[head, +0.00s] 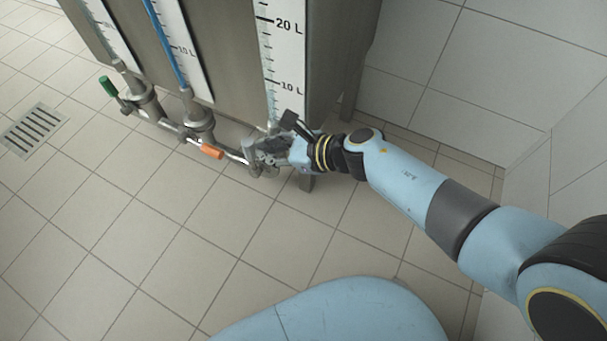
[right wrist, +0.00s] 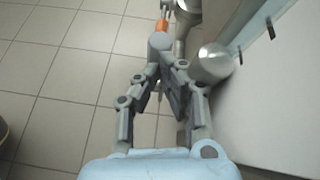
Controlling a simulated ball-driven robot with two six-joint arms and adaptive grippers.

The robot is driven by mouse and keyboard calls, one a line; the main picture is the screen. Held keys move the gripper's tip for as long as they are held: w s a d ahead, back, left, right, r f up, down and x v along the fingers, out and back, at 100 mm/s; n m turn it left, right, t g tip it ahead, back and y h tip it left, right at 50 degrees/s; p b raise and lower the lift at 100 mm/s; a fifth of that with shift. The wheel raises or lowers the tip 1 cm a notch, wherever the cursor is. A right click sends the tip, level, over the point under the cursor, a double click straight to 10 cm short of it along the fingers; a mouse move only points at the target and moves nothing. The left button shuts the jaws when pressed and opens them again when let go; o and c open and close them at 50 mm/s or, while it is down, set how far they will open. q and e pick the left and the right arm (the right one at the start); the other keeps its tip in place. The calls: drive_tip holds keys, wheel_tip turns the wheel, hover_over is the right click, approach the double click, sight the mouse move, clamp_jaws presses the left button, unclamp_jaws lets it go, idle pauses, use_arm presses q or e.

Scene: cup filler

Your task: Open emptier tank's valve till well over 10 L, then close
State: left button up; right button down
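In the head view the right gauge (head: 284,54) carries 10 L and 20 L marks; I cannot make out a clear liquid level on it. The middle gauge has a bright blue column (head: 169,45) running up out of frame. Its valve has an orange handle (head: 211,151), also in the right wrist view (right wrist: 161,27). The left tank's valve has a green handle (head: 107,86). My right gripper (head: 262,153) is at the piping below the right gauge. In the right wrist view its fingers (right wrist: 166,76) stand either side of a narrow gap; whether they grip a handle is unclear. My left gripper is not in view.
The steel tank body (head: 336,50) stands behind the gauges, with piping along its foot. White tiled walls (head: 480,70) close off the right side. A floor drain (head: 33,130) lies at the left. The tiled floor in front is open.

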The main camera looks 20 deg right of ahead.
drive_tip(key=v, duration=1.1)
drive_tip(key=shift+s+d, duration=0.25)
drive_tip(key=shift+d, duration=0.05)
drive_tip(key=shift+r, duration=0.1)
idle(6.5)
